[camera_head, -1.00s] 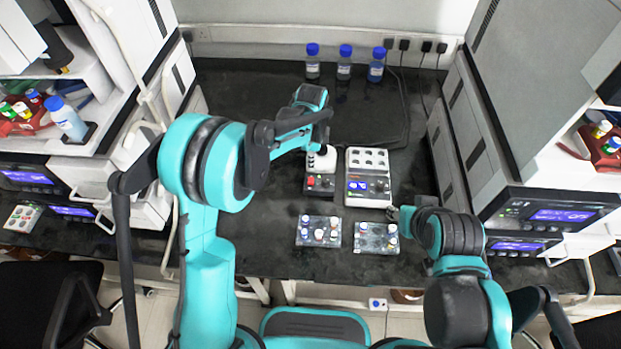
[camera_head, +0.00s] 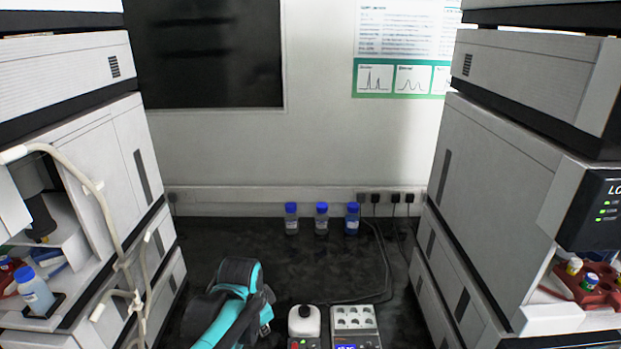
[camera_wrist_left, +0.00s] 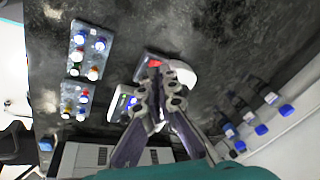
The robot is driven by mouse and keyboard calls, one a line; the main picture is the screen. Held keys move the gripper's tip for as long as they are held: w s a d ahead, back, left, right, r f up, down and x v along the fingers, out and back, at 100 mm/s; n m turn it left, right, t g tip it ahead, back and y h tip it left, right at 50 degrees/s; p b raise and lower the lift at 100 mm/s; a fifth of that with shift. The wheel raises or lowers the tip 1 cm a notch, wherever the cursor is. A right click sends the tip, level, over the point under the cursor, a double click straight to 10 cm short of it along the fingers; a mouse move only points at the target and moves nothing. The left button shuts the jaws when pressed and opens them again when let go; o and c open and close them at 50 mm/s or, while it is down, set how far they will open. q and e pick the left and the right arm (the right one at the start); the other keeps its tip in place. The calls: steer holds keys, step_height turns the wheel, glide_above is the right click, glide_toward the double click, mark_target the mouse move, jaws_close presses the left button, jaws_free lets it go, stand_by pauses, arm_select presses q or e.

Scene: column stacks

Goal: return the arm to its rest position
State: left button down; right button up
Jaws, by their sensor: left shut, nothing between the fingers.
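My left gripper (camera_head: 266,302) shows low in the head view, left of the small white-topped mixer (camera_head: 305,322). In the left wrist view my left gripper (camera_wrist_left: 155,85) has its fingers together, with nothing held between them. The mixer's white round top (camera_wrist_left: 181,73) lies just beyond the fingers in that view; whether they touch cannot be told. My right gripper is out of both current views.
The white block unit (camera_head: 355,320) stands right of the mixer. Several bottles with blue caps (camera_head: 321,219) stand at the back. Two vial racks (camera_wrist_left: 88,50) (camera_wrist_left: 77,101) show at left in the wrist view. Tall instrument stacks (camera_head: 90,160) (camera_head: 520,190) flank the dark bench.

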arm_select(q)
steer(key=s+a+r+n+t, duration=0.1)
steer(key=s+a+n+t, duration=0.3)
steer(key=s+n, duration=0.6)
steer(key=s+a, duration=0.2)
steer(key=s, duration=0.2)
steer(key=shift+r, duration=0.4)
steer(key=shift+a, duration=0.1)
